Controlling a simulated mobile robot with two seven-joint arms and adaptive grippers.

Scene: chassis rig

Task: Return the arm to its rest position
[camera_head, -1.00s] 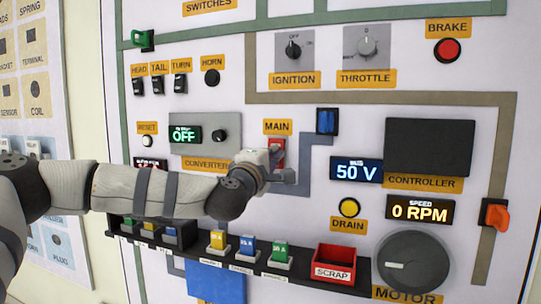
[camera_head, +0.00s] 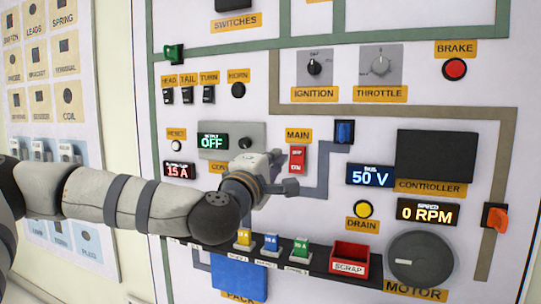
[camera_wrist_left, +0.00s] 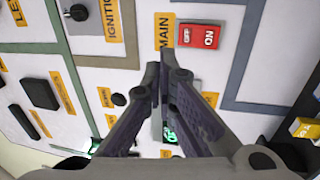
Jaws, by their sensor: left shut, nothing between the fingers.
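My left arm comes in from the left in the head view and reaches across the panel. My left gripper (camera_head: 288,187) is in front of the panel, a little below and left of the red MAIN switch (camera_head: 297,159). In the left wrist view the fingers of the left gripper (camera_wrist_left: 160,66) are shut with nothing between them. The MAIN switch (camera_wrist_left: 199,38) shows there beyond the fingertips, apart from them. My right gripper is not in view.
The converter display (camera_head: 212,141) reads OFF, and its label is partly hidden by my arm. The blue bus display (camera_head: 370,175) reads 50 V. Below the arm, a shelf carries coloured blocks and a red SCRAP bin (camera_head: 350,256).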

